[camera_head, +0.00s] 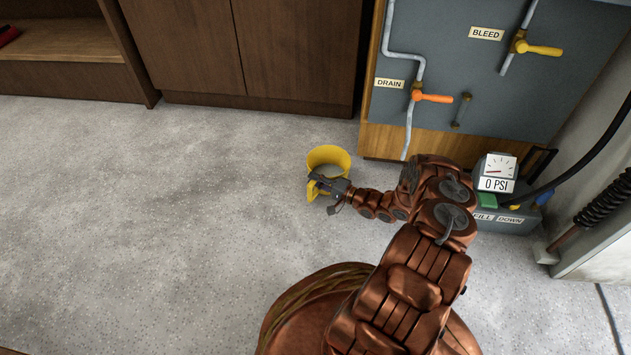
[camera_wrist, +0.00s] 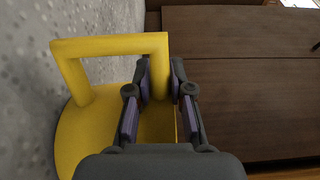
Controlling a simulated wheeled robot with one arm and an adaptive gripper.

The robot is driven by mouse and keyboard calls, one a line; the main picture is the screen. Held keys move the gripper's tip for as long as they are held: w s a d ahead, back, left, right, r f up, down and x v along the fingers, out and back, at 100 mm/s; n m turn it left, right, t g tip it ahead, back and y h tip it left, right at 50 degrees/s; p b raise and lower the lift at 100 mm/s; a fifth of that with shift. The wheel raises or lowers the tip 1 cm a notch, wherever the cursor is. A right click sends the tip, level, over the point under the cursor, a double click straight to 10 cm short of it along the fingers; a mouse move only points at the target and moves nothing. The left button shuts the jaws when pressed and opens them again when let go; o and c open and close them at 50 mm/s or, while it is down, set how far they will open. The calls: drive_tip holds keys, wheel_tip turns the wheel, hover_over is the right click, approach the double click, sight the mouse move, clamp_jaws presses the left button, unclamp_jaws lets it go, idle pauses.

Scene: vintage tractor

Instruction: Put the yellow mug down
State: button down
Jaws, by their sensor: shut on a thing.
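The yellow mug (camera_head: 330,155) is in the middle of the head view, over the pale floor in front of the cabinets. Its open top shows there. My gripper (camera_head: 322,183) is at its near side, shut on it. In the wrist view, the mug's yellow body (camera_wrist: 82,140) and square handle (camera_wrist: 108,46) fill the left, and my gripper's fingers (camera_wrist: 160,85) have yellow between them. My gripper's palm hides part of the mug. I cannot tell whether the mug's base touches the floor.
Brown cabinets (camera_head: 240,45) stand behind the mug. A grey panel (camera_head: 480,85) with DRAIN and BLEED levers is at right. A pressure gauge unit (camera_head: 497,175) with a green button sits on the floor at right. The floor (camera_head: 150,210) to the left is clear.

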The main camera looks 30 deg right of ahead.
drive_tip(key=shift+f, duration=0.15)
drive_tip(key=c, duration=1)
unclamp_jaws()
drive_tip(key=shift+c, duration=0.2)
drive_tip(key=shift+r, duration=0.25)
drive_tip(key=shift+s+d, duration=0.15)
drive_tip(key=shift+s, duration=0.1)
drive_tip(key=p+v, duration=0.4)
drive_tip(key=v, duration=0.7)
drive_tip(key=shift+s, duration=0.25)
